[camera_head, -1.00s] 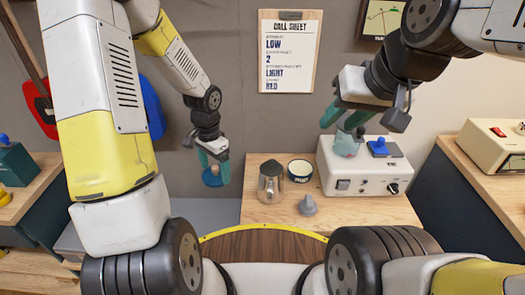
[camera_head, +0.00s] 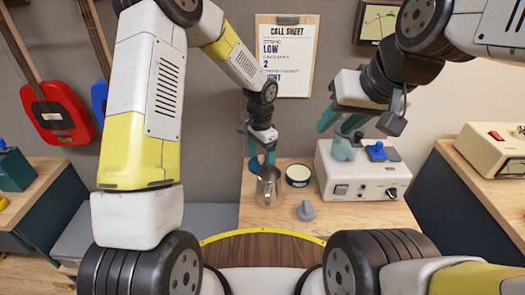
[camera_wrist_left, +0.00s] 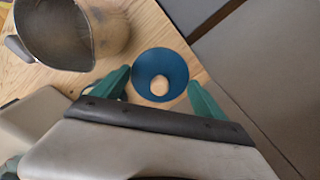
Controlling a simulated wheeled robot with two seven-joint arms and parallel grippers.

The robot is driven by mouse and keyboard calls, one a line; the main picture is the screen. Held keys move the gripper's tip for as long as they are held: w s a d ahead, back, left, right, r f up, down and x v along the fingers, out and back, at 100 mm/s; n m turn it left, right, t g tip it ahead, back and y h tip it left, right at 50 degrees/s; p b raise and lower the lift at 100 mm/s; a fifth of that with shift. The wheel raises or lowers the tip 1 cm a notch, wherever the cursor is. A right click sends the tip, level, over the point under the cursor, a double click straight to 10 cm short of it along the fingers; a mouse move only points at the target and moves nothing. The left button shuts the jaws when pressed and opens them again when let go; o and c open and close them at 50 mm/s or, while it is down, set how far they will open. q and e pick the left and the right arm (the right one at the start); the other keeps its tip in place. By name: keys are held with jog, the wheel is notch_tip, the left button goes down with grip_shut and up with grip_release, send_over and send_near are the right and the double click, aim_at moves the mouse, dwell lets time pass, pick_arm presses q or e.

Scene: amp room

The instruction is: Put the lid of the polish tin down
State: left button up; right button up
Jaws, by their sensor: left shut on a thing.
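The lid is a blue disc (camera_wrist_left: 143,66) with a pale wooden knob in the left wrist view. My left gripper (camera_head: 262,160) is shut on it, with a green finger on either side. The lid is over the wooden tabletop near its edge; I cannot tell whether it touches. The open round tin (camera_head: 299,174), dark with a pale inside, stands right of the jug.
The steel jug (camera_head: 268,188) stands close in front of my left gripper and shows in the left wrist view (camera_wrist_left: 75,32). A grey knob-shaped piece (camera_head: 306,210) lies near the front. The cream box (camera_head: 350,183) with a blue switch fills the right of the tabletop (camera_head: 275,217).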

aim_at(262, 165)
pick_arm(q)
jog(key=shift+w+d, duration=0.15)
jog(key=shift+d, duration=0.15)
jog(key=shift+f, duration=1.75)
jog(key=shift+f, duration=0.15)
jog(key=o, duration=1.3)
jog(key=shift+c, duration=0.2)
